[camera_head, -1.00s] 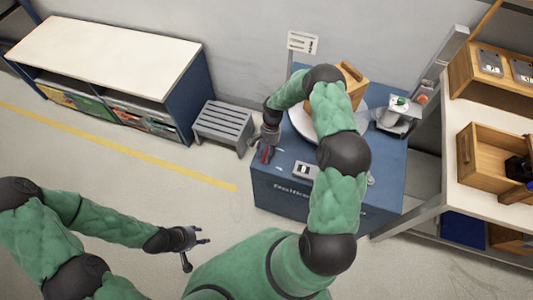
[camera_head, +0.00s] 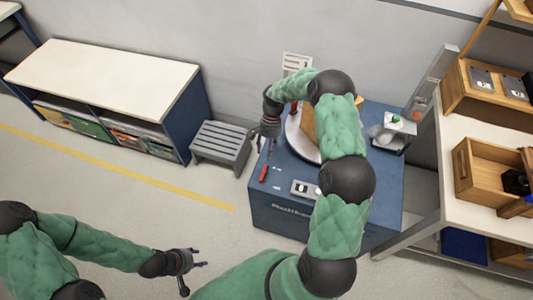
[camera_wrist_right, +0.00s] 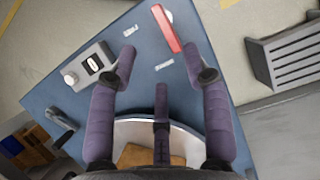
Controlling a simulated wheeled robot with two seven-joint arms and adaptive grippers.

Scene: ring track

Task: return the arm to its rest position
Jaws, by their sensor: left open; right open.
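My right arm reaches over the blue cabinet (camera_head: 285,211). Its right gripper (camera_head: 270,143) is open and empty above the cabinet's left side. In the right wrist view its purple fingers (camera_wrist_right: 163,65) are spread, with nothing between them. A red handle (camera_head: 264,173) lies on the cabinet top below it; it also shows beyond the fingers in the right wrist view (camera_wrist_right: 167,29). My left gripper (camera_head: 190,266) is open and empty over the floor at the lower middle. My right arm hides part of the cabinet top.
A round white turntable (camera_head: 297,139) with a wooden block (camera_head: 308,122) is on the cabinet, partly behind my arm. A grey slatted stool (camera_head: 221,143) stands left of it. A workbench with a wooden box (camera_head: 474,173) stands at right. The floor at left is open.

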